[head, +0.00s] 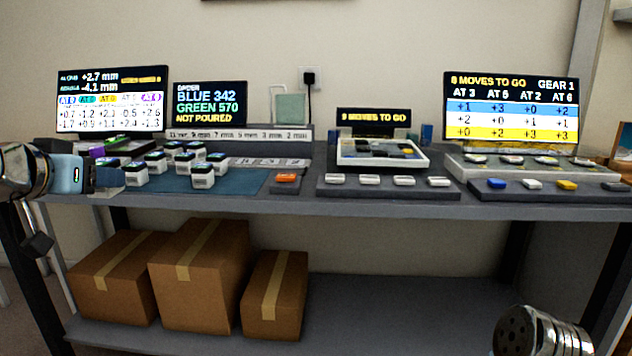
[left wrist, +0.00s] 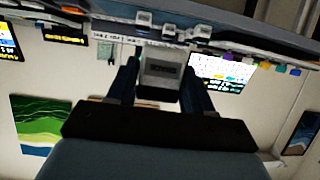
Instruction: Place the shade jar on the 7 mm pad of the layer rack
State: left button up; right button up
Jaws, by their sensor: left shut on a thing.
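My left gripper (head: 112,178) is at the left end of the bench, near its front edge. In the left wrist view, the left gripper (left wrist: 160,82) is shut on a pale grey jar (left wrist: 160,70) with a dark label, held between its two dark fingers. The head view shows the held jar poorly, behind the fingers. The layer rack (head: 240,134) is a long pale strip at the back of the bench, marked in mm, with 7 mm near its middle. Its pads are partly hidden by jars.
Several white jars (head: 203,176) with dark lids stand on a blue mat (head: 245,181) right of the left gripper. An orange-buttoned block (head: 286,181), a white tray (head: 382,159) and button panels (head: 388,184) lie farther right. Screens (head: 210,104) stand behind. Cardboard boxes (head: 200,275) sit below.

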pick_arm(q)
jog(key=w+d+f+m+h, duration=0.1)
jog(key=d+f, duration=0.3)
jog(key=f, duration=0.9)
jog(key=w+d+f+h, duration=0.1)
jog(key=d+f, duration=0.4)
jog(key=f, duration=0.9)
jog(key=w+d+f+m+g+h, duration=0.1)
jog(key=d+f, duration=0.3)
jog(key=f, duration=1)
jog(key=shift+d+f+m, duration=0.15)
jog(key=shift+d+m, duration=0.15)
